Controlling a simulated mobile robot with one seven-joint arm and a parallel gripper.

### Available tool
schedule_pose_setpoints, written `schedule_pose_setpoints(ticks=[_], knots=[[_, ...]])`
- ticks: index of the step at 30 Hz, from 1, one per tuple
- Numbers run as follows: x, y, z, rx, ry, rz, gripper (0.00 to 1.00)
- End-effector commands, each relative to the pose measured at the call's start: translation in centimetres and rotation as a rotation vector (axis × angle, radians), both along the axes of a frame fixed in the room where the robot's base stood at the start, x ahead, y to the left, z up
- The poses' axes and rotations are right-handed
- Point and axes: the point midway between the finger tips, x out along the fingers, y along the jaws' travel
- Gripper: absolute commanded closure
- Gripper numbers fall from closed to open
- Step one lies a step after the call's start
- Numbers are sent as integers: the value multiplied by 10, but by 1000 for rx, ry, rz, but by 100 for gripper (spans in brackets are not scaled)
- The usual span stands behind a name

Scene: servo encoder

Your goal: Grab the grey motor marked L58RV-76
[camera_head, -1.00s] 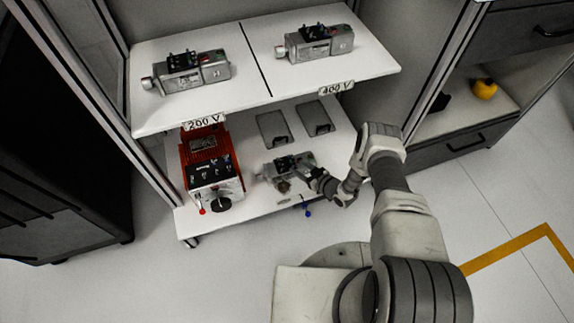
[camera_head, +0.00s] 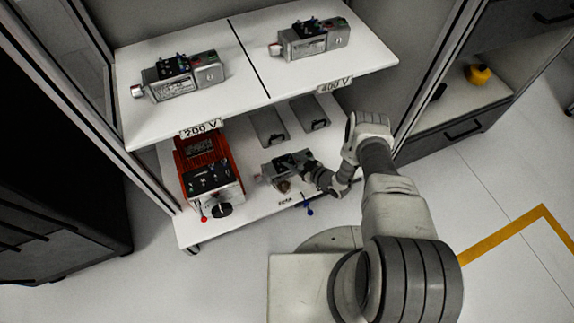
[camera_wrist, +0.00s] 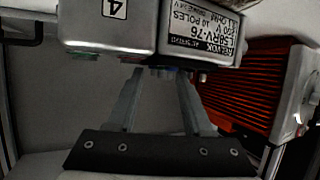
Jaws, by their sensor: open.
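The grey motor marked L58RV-76 (camera_wrist: 205,32) fills the top of the wrist view, its label upside down and a tag with a 4 on its other block. In the head view, the grey motor (camera_head: 271,171) is on the lower shelf, partly hidden by my arm. My gripper (camera_wrist: 160,76) is open, its two fingers pointing at the motor's side with the small connectors. The fingertips overlap the motor's lower edge in the wrist view; I cannot tell whether they touch it. Nothing is visibly held.
A red-finned unit (camera_head: 206,165) stands left of the motor on the lower shelf; its fins (camera_wrist: 249,88) show in the wrist view. The upper shelf (camera_head: 250,88) overhangs, bearing two more grey motors (camera_head: 180,76) (camera_head: 314,39).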

Motion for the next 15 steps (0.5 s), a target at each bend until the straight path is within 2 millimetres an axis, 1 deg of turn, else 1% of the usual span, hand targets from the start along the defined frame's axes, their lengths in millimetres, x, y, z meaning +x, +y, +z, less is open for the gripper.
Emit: schedule_pose_setpoints(ticks=[1,2,3,5,9,10,15], knots=[[0,0,0,0,0,0,49],[0,0,0,0,0,0,55],[0,0,0,0,0,0,62],[0,0,0,0,0,0,73],[1,0,0,0,-1,-1,98],[1,0,0,0,-1,-1,100],[1,0,0,0,-2,-1,100]])
